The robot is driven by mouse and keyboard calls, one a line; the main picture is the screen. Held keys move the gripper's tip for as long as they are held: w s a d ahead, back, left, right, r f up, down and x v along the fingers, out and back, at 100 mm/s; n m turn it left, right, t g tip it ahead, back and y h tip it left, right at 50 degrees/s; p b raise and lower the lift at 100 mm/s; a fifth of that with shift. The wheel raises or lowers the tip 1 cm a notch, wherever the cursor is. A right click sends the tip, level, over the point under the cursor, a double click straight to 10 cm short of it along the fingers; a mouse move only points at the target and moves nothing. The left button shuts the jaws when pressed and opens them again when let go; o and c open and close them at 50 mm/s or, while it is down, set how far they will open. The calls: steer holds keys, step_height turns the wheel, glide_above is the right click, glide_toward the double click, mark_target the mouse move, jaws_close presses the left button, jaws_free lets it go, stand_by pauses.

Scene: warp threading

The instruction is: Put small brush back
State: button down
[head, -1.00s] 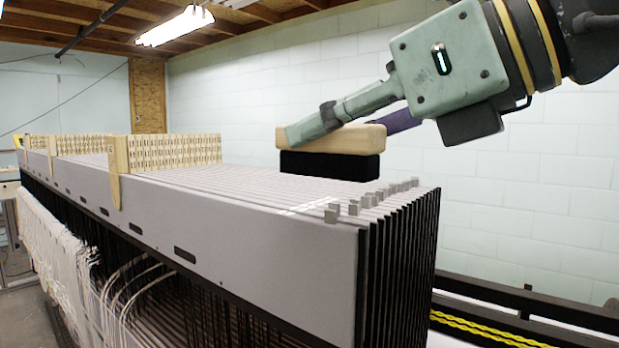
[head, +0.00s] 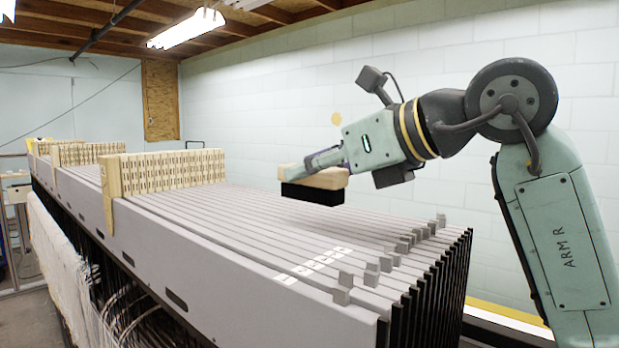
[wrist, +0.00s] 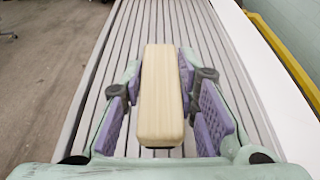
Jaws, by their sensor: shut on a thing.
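The small brush (head: 325,180) has a pale wooden block on top and black bristles below. It is over the far right part of the long grey slatted bars. I cannot tell whether its bristles touch the bars. My gripper (head: 311,164) is shut on the brush's wooden block, reaching in from the right. In the wrist view the block (wrist: 162,95) lies lengthwise between the purple-padded fingers. The bristles are hidden there beneath the block.
Grey bars (head: 230,225) run side by side, with small square tabs (head: 372,275) at their near right ends. Wooden comb-like racks (head: 170,173) stand across the bars at the left. A white wall is behind. The bars around the brush look clear.

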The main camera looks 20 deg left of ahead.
steer(key=shift+w+a, duration=0.65)
steer(key=shift+w, duration=0.35)
steer(key=shift+w+f+p, duration=0.15)
steer(key=shift+f+p, duration=0.05)
steer(key=shift+p, duration=0.1)
steer(key=shift+f+p, duration=0.5)
steer(key=shift+f, duration=1.15)
steer(key=shift+f, duration=0.15)
steer(key=c, duration=1.2)
jaws_free()
steer(key=shift+c, duration=0.2)
steer(key=shift+r, duration=0.3)
steer(key=b+v, duration=0.3)
steer(key=v, duration=0.7)
steer(key=shift+d, duration=0.4)
steer(key=shift+s+d+r+b, duration=0.2)
steer(key=shift+s+d+b, duration=0.1)
steer(key=shift+s+d, duration=0.15)
